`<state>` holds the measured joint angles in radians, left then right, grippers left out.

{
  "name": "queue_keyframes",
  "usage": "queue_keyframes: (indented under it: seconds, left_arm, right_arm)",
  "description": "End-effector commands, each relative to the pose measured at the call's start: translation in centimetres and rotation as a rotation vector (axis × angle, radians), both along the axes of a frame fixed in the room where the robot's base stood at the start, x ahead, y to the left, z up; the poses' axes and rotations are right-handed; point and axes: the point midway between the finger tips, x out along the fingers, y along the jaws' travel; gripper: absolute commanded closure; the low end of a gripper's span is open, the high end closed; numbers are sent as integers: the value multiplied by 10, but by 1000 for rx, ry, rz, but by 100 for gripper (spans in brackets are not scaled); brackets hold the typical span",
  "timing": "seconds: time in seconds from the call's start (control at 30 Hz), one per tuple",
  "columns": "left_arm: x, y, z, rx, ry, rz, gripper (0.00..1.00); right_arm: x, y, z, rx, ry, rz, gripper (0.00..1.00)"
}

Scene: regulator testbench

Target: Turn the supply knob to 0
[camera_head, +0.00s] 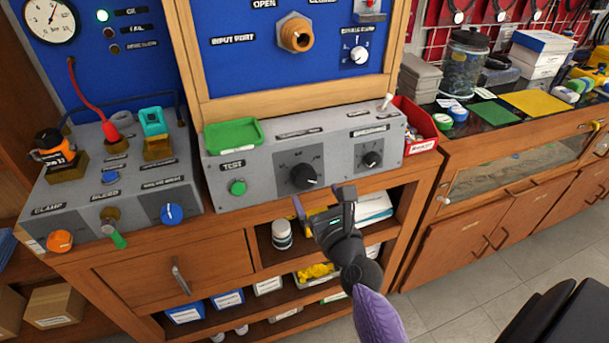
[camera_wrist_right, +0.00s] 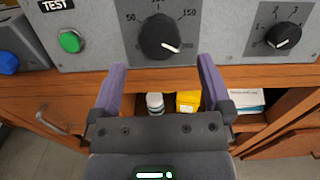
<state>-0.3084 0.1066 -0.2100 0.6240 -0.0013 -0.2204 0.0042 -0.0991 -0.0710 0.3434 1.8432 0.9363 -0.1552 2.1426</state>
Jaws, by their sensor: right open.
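A grey control box (camera_head: 225,157) stands on the wooden bench. It carries a large black knob (camera_head: 304,176) on a dark scale plate, which I take for the supply knob; its label is too small to read. In the right wrist view the large knob (camera_wrist_right: 160,37) has marks 50 and 150, and its white pointer is turned to the lower right, past 150. My right gripper (camera_head: 322,198) is open and empty, in front of and below the knob, not touching it. In the wrist view its purple fingers (camera_wrist_right: 162,68) straddle the space below the knob. My left gripper is not in view.
A smaller black knob (camera_head: 371,159) sits to the right and a green button (camera_head: 238,187) to the left. A green tray (camera_head: 233,134) and a red bin (camera_head: 416,127) are nearby. Below is an open shelf with a jar (camera_head: 282,234) and a yellow item (camera_wrist_right: 188,101).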

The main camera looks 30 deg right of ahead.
Motion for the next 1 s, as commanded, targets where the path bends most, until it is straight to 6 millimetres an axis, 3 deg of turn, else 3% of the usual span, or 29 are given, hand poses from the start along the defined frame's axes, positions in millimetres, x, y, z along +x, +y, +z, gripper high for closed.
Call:
queue_keyframes:
  seconds: [0.1, 0.3, 0.67, 1.0]
  left_arm:
    - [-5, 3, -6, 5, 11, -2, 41]
    - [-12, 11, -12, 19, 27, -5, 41]
    - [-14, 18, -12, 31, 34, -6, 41]
    - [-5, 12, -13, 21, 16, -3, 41]
  right_arm:
    - [29, -6, -2, -2, -1, 1, 0]
    - [57, -13, -2, -3, 3, 3, 0]
    - [64, -14, -1, -6, 5, 3, 0]
    - [64, -14, -1, -6, 5, 3, 72]
